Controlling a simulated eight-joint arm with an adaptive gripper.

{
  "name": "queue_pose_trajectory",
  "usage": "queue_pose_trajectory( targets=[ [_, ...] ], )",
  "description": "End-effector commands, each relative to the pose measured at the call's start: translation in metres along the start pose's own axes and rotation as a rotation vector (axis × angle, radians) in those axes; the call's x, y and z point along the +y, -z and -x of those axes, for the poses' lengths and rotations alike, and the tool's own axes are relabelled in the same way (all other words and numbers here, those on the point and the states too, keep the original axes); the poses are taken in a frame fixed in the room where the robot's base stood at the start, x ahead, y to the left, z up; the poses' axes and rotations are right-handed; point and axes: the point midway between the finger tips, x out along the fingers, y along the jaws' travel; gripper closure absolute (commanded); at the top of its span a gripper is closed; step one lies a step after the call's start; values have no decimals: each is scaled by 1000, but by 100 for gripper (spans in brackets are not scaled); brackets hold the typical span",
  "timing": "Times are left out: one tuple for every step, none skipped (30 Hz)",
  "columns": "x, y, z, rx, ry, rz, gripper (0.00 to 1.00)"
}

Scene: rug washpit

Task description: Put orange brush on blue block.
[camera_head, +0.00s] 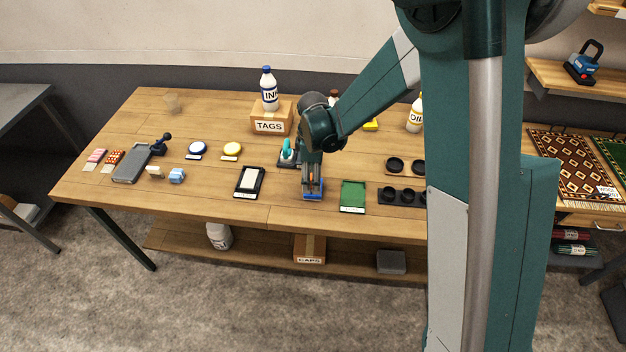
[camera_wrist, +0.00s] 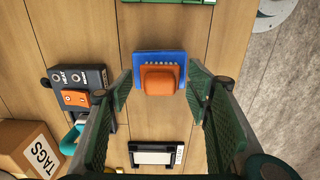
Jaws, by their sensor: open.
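The orange brush (camera_wrist: 160,79) sits on the blue block (camera_wrist: 140,60) in the wrist view, with a row of pale bristle tufts showing along one edge. In the head view the blue block (camera_head: 313,195) lies near the table's front edge, and the orange brush (camera_head: 311,182) shows partly between my fingers. My gripper (camera_wrist: 160,95) is open, with one green-padded finger on each side of the brush and a gap between each finger and it. My gripper (camera_head: 312,184) points down over the block in the head view.
A black-framed white pad (camera_head: 249,181) lies left of the block and a green tray (camera_head: 353,196) lies right. A teal-handled device (camera_head: 288,155) and the TAGS box (camera_head: 270,119) with an ink bottle (camera_head: 269,88) stand behind. Bare wood lies around the block.

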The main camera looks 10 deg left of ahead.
Motion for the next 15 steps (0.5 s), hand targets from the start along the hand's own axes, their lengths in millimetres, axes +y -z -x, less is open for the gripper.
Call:
queue_pose_trajectory(
  targets=[
    [0,0,6,0,0,0,51],
    [0,0,10,0,0,0,51],
    [0,0,14,0,0,0,51],
    [0,0,18,0,0,0,51],
    [0,0,22,0,0,0,51],
    [0,0,28,0,0,0,51],
    [0,0,32,0,0,0,51],
    [0,0,37,0,0,0,51],
    [0,0,43,0,0,0,51],
    [0,0,47,0,0,0,51],
    [-1,0,52,0,0,0,51],
    [0,0,58,0,0,0,51],
    [0,0,62,0,0,0,51],
    [0,0,67,0,0,0,51],
    [0,0,72,0,0,0,51]
  ],
)
